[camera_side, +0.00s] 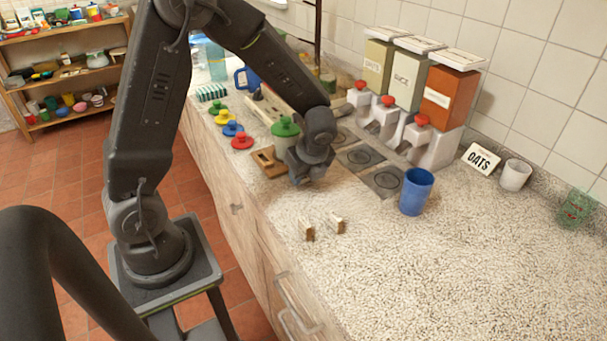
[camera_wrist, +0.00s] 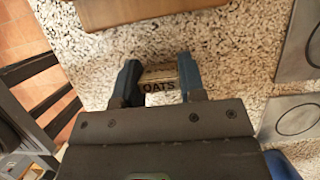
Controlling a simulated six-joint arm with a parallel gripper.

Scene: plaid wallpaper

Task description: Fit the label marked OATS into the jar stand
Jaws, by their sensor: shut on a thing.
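In the wrist view, my gripper (camera_wrist: 160,80) is shut on a pale label marked OATS (camera_wrist: 158,86), held between the two dark fingers. Part of the label is hidden by the gripper body, and I cannot make it out in the side view. Wood that looks like the stand (camera_wrist: 150,10) shows at the top of the wrist view, apart from the label.
Two small wooden blocks (camera_side: 307,230) stand in front. A blue cup (camera_side: 416,191) stands right of dark square plates (camera_side: 360,158). A white OATS card (camera_side: 481,159) leans near a white cup (camera_side: 515,175) by the wall. Dispensers (camera_side: 441,100) stand behind. The right foreground counter is clear.

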